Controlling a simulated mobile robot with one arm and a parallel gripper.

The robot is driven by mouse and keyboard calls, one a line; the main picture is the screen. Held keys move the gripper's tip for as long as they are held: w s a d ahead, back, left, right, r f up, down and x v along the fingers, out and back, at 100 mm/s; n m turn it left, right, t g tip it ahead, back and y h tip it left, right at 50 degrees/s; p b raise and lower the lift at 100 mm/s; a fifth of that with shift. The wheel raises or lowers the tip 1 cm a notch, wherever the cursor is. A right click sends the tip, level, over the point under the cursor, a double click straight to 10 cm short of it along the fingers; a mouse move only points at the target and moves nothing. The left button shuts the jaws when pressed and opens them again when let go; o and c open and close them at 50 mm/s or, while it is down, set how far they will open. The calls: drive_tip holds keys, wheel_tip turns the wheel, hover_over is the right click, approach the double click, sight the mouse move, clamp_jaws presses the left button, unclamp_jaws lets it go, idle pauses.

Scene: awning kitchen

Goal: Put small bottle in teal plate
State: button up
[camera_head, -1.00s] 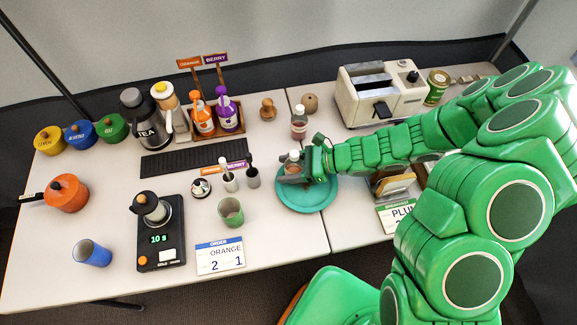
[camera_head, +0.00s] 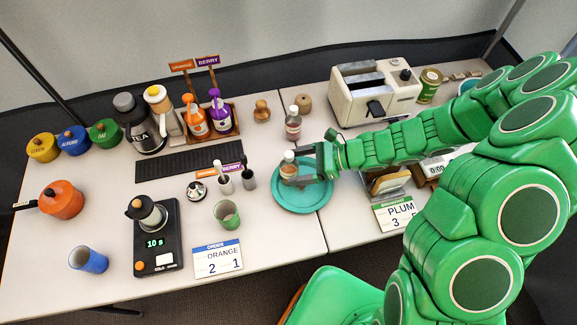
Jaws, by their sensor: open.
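A small bottle (camera_head: 288,163) with a pale cap and brownish contents stands upright on the teal plate (camera_head: 318,201), left of the plate's middle. My gripper (camera_head: 299,167) is open and low over the plate, with its dark fingers reaching in from the right on either side of the bottle. The fingers partly hide the bottle's lower part and base, so I cannot tell whether they touch it.
A similar bottle (camera_head: 293,126) stands behind the plate. A toaster (camera_head: 357,93) is behind my arm, and a PLUM card (camera_head: 399,213) is at the plate's right. A green cup (camera_head: 227,214) stands left; bare table lies in front of the plate.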

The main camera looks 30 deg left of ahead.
drive_tip(key=v, duration=0.7)
drive_tip(key=shift+d, duration=0.25)
drive_tip(key=shift+w+r, duration=0.15)
drive_tip(key=s+d+r+n+h, duration=0.45)
drive_tip(key=d+r+n, duration=0.3)
drive_tip(key=r, duration=0.45)
drive_tip(key=s+d+r+n+t+h, duration=0.1)
drive_tip(key=s+d+r+h, duration=0.1)
drive_tip(key=s+d+r, duration=0.2)
drive_tip(key=s+d+r+n+t+h, duration=0.2)
drive_tip(key=s+d+r+h, duration=0.1)
drive_tip(key=d, duration=0.8)
drive_tip(key=s+d+r+n+t+h, duration=0.1)
drive_tip(key=s+d+r+t+h, duration=0.1)
drive_tip(key=s+d+r, duration=0.2)
drive_tip(key=s+d, duration=0.1)
drive_tip(key=d, duration=0.2)
drive_tip(key=shift+d+r, duration=0.3)
drive_tip(key=shift+r, duration=0.1)
